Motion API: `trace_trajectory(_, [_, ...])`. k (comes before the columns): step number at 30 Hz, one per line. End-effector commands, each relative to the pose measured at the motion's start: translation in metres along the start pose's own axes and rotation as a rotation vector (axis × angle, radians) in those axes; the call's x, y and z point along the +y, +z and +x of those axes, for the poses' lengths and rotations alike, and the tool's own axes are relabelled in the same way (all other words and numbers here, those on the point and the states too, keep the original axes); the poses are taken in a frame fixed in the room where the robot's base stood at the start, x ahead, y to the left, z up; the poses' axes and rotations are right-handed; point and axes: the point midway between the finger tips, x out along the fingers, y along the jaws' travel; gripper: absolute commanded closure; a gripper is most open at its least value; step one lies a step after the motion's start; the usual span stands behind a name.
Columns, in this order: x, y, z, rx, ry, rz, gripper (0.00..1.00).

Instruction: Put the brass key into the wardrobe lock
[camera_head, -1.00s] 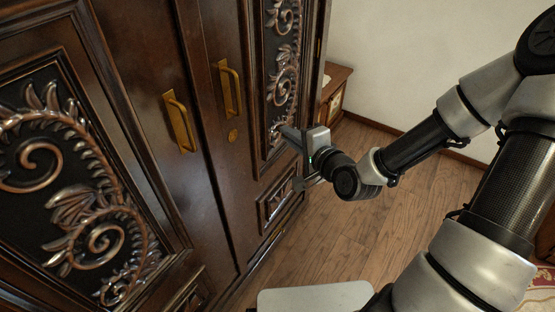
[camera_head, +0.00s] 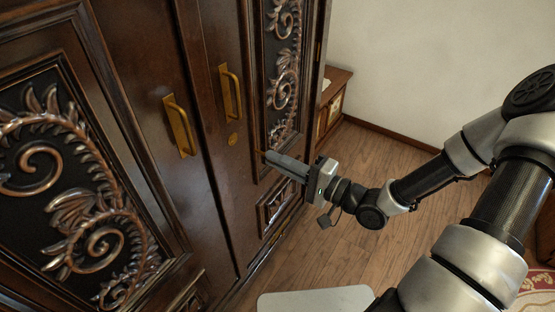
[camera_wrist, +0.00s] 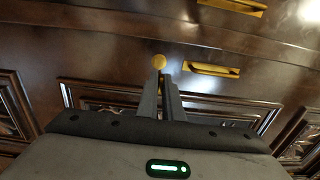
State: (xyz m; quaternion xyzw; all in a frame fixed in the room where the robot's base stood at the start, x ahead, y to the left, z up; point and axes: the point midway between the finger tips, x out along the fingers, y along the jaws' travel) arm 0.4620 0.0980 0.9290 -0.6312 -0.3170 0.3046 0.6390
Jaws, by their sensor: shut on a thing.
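The wardrobe lock (camera_head: 233,139) is a small round brass plate on the right door, below that door's handle. In the wrist view the lock (camera_wrist: 159,61) shows just beyond my fingertips. My gripper (camera_head: 270,157) is to the right of the lock and a little lower in the head view, its fingers pointing at the door. In the wrist view my gripper (camera_wrist: 161,82) has its fingers close together, shut on the brass key. The key is mostly hidden between the fingers, and its outline cannot be made out. The gap between fingertips and lock is hard to judge.
The wardrobe's brass handles, left (camera_head: 180,124) and right (camera_head: 230,91), stand out from the doors. Raised carving (camera_head: 285,75) lies on the right door panel. A small cabinet (camera_head: 331,100) stands beyond the wardrobe.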

Motion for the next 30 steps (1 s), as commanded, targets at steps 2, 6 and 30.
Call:
trace_trajectory(2, [0.000,0.001,0.003,-0.001,-0.005,0.000,1.00])
trace_trajectory(6, [0.000,0.001,0.014,-0.001,-0.005,0.000,1.00])
trace_trajectory(30, [0.001,0.000,0.057,0.001,-0.004,0.000,1.00])
